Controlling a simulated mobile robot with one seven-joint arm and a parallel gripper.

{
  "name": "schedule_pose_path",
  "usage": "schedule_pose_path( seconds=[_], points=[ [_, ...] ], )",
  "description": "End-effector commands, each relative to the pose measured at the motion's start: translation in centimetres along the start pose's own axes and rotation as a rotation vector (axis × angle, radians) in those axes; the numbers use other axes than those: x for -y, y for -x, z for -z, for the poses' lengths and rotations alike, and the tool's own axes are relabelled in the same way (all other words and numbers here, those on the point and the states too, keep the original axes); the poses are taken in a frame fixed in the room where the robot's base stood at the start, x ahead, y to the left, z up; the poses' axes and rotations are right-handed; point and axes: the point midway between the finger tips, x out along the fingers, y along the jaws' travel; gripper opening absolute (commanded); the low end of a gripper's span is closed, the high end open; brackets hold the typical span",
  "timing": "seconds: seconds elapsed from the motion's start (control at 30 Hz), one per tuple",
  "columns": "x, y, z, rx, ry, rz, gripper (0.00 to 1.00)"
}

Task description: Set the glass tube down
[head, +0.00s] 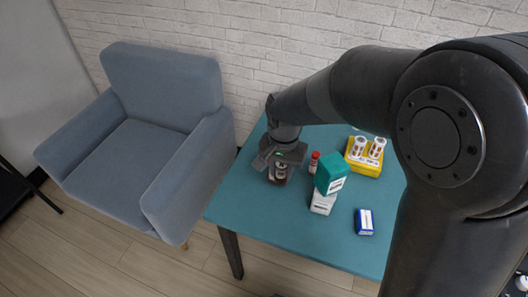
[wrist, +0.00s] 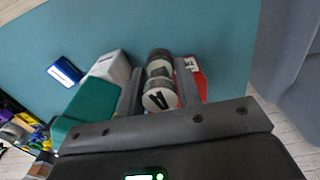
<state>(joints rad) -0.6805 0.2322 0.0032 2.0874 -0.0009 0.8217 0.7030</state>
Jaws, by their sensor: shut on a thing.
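My gripper (head: 281,168) is over the left part of the teal table (head: 262,222). In the wrist view my gripper (wrist: 160,88) is shut on the glass tube (wrist: 160,98), its fingers on either side. The tube has a pale end with a black mark, facing the camera. In the head view the tube is mostly hidden by the gripper. I cannot tell whether its far end touches the table.
A red-capped bottle (head: 314,160) stands close right of my gripper. Beside it are a green box (head: 331,171), a white box (head: 322,203) and a blue box (head: 364,222). A yellow holder (head: 361,165) with two tubes is behind. The table's front left is clear. A blue armchair (head: 150,135) stands left.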

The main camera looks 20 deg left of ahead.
Motion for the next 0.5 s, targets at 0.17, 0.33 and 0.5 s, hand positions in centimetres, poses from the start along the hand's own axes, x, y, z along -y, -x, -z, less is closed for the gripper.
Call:
schedule_pose_path(
  seconds=[0.17,0.33,0.5],
  points=[
    [1.1,1.9,1.5,0.001,-0.009,0.000,0.08],
    [3.0,2.4,4.3,0.001,-0.028,0.001,0.08],
    [5.6,2.7,8.1,0.002,-0.053,0.002,0.08]
  ],
)
